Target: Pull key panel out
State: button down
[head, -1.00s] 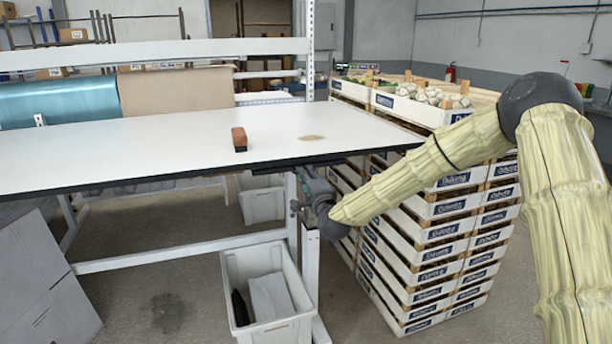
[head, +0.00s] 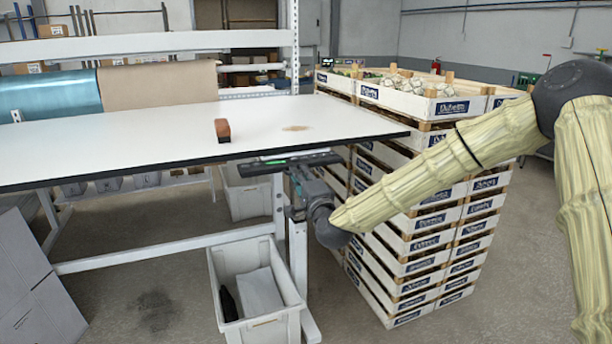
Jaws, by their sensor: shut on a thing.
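The key panel (head: 262,167) is a flat dark slab with a small green mark, just below the table's front edge. Part of it shows in front of that edge; its rear is hidden under the tabletop. My gripper (head: 292,168) is shut on the key panel at its near side, with the arm reaching in from the right. The fingertips are small and partly hidden by the gripper body.
The white table (head: 120,140) carries a reddish-brown block (head: 222,130). A white bin (head: 258,325) stands on the floor below my gripper. Stacked white crates (head: 420,240) stand close to the right, behind my arm. The floor at the front right is clear.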

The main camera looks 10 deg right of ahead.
jog(key=c, duration=1.6)
grip_release()
jog(key=v, duration=1.2)
jog(key=shift+f, duration=0.1)
jog(key=s+a+f+n+g+p, duration=0.1)
jog(key=s+f+n+g, duration=0.15)
jog(key=f, duration=0.65)
jog(key=s+a+f+n+g+p, duration=0.1)
jog(key=s+a+f+n+g, duration=0.2)
jog(key=f, duration=0.6)
jog(key=s+d+f+n+g+p, duration=0.1)
jog(key=s+f+n+g+p, duration=0.15)
jog(key=s+f, duration=0.6)
jog(key=s+d+f+n+g+p, duration=0.15)
jog(key=s+f+g, duration=0.25)
jog(key=s+f, duration=0.45)
jog(key=s+d+f+n+g+h+p, duration=0.1)
jog(key=s+d+f+n+g+h, duration=0.1)
jog(key=s, duration=1)
jog(key=s+d+f+n+g+h+p, duration=0.1)
jog(key=s+d+f+n+g, duration=0.3)
jog(key=s, duration=0.8)
notch_tip(320, 180, down, 3)
jog(key=d+g, duration=0.1)
jog(key=d, duration=0.1)
jog(key=shift+d+r+g+h, duration=0.2)
jog(key=shift+d+g+h, duration=0.1)
jog(key=shift+d+h, duration=0.1)
